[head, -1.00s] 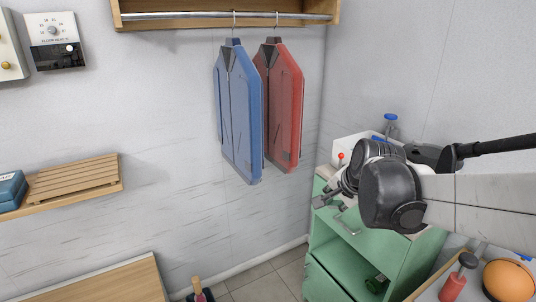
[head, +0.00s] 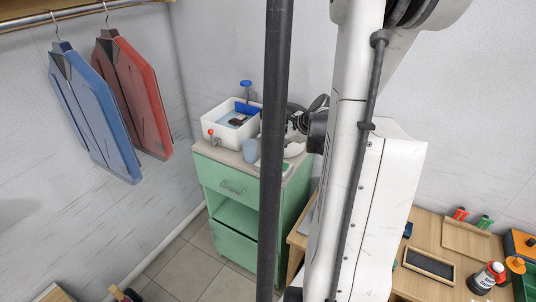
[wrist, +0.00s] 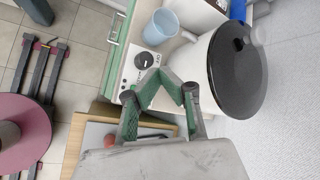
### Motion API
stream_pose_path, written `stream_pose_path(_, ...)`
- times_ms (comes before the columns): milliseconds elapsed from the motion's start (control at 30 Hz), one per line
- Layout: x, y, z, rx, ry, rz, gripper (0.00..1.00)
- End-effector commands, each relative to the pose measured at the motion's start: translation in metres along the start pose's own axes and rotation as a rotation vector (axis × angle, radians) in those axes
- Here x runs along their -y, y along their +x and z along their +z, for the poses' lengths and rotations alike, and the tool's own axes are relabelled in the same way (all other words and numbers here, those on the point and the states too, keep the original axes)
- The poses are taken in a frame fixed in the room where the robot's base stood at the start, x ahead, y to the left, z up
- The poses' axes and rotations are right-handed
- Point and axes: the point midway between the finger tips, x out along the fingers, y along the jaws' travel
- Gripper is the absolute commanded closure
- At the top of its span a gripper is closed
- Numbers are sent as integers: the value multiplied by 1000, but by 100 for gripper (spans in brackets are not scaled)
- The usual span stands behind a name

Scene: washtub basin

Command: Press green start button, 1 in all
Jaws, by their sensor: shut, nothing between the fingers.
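In the wrist view, a small white control panel with a round black knob (wrist: 149,62) lies just beyond my gripper (wrist: 161,76). The fingers are shut with nothing between them, and their tips come close to the panel in the picture. I cannot tell whether they touch it. The fingers cover part of the panel. A white round-bodied appliance with a black lid (wrist: 240,68) stands beside the panel. In the head view, my arm and a dark pole hide most of the gripper and that spot.
A wooden table (head: 397,281) with a framed board and bottles stands at right. Blue (head: 92,110) and red (head: 134,92) garments hang at left.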

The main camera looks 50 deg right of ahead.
Motion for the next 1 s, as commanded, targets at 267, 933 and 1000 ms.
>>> stream_pose_path(267, 8, -7, -18, 8, 77, -20, 100)
stream_pose_path(933, -3, 8, -27, 8, 75, -19, 100)
stream_pose_path(1000, -7, 14, -31, 8, 75, -19, 100)
